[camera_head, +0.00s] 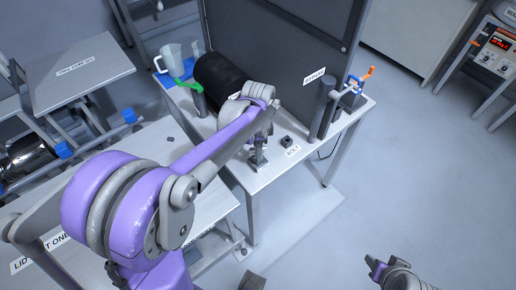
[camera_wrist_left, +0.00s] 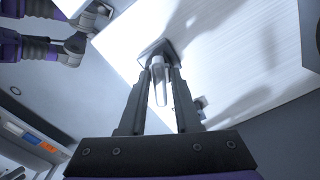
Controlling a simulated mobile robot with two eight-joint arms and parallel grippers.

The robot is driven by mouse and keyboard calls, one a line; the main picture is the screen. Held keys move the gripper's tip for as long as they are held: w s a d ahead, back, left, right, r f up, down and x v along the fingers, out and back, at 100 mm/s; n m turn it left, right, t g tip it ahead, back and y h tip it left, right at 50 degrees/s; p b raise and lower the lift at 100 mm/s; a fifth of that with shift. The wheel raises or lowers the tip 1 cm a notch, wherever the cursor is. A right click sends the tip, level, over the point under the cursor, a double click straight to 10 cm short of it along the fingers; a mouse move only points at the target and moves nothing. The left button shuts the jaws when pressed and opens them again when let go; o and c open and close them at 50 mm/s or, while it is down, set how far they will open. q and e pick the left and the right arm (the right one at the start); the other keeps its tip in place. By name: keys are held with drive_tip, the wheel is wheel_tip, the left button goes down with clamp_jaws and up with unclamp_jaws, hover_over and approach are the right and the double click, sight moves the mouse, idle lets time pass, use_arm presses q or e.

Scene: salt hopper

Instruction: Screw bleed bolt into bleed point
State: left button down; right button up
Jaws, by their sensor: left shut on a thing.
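My left gripper (camera_head: 259,160) reaches over the near part of the table (camera_head: 270,176), fingers pointing down. In the left wrist view, the left gripper (camera_wrist_left: 160,72) is shut on a pale grey rod, which looks like the bleed bolt (camera_wrist_left: 161,88). A dark-edged square piece (camera_wrist_left: 153,48) shows at the fingertips; I cannot tell whether it is joined to the rod. A small black block (camera_head: 286,141) stands by the BOLT label (camera_head: 293,151), to the right of the gripper. My right gripper (camera_head: 374,266) is low at the right, away from the table; its jaw state is unclear. I cannot make out the bleed point.
Dark upright cylinders (camera_head: 322,107) and an orange-handled fitting (camera_head: 357,83) stand at the right. A tall dark panel (camera_head: 285,60) rises behind. Open floor lies to the right.

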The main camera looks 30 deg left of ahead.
use_arm(q)
drive_tip(key=shift+m, duration=1.2)
drive_tip(key=shift+m, duration=2)
drive_tip(key=m, duration=0.2)
drive_tip(key=shift+m, duration=1)
